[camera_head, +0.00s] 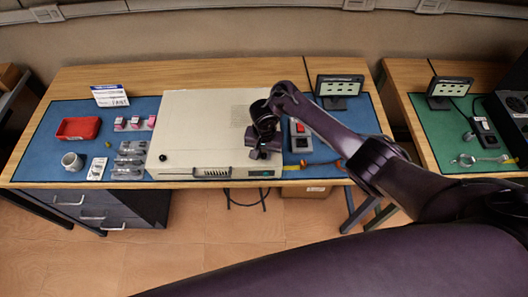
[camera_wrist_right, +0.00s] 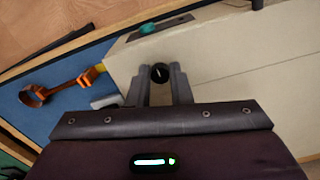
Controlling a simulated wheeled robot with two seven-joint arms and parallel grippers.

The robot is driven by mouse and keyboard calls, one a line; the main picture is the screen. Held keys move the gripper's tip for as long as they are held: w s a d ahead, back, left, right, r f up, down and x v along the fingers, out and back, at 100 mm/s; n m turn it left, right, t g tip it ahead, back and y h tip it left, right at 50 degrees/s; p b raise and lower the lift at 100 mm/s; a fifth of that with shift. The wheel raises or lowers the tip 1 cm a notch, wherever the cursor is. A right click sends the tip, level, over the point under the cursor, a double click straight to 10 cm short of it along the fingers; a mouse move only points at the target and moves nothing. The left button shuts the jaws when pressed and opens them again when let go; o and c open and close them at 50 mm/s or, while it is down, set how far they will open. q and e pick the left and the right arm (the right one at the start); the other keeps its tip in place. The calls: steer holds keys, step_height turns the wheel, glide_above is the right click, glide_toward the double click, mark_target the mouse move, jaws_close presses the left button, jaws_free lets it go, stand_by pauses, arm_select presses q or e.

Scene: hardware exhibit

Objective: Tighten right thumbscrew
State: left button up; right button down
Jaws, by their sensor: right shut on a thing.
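A beige flat case (camera_head: 205,125) lies on the blue mat, with a slotted vent and a small green display on its front face. The case also shows in the right wrist view (camera_wrist_right: 225,60). My right gripper (camera_head: 262,154) is over the front right corner of the case. In the right wrist view its two fingers (camera_wrist_right: 160,76) are closed around the black right thumbscrew (camera_wrist_right: 160,72). In the head view the gripper mostly hides that screw. A black left thumbscrew (camera_head: 163,157) sits at the front left of the case. My left gripper is not in view.
A second bench (camera_head: 420,150) stands further right.

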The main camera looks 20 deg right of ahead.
mark_target(264, 154)
steer(key=shift+w+r, duration=0.1)
steer(key=shift+w, duration=0.05)
steer(key=c, duration=1.3)
jaws_free()
steer(key=shift+r, duration=1.45)
steer(key=shift+w+a+r, duration=0.25)
steer(key=shift+w+r, duration=0.15)
steer(key=shift+r, duration=0.5)
steer(key=shift+s+d+r, duration=0.2)
steer(key=shift+s+d, duration=0.15)
steer(key=shift+s, duration=0.05)
steer(key=shift+s+r, duration=0.1)
steer(key=shift+r, duration=1.2)
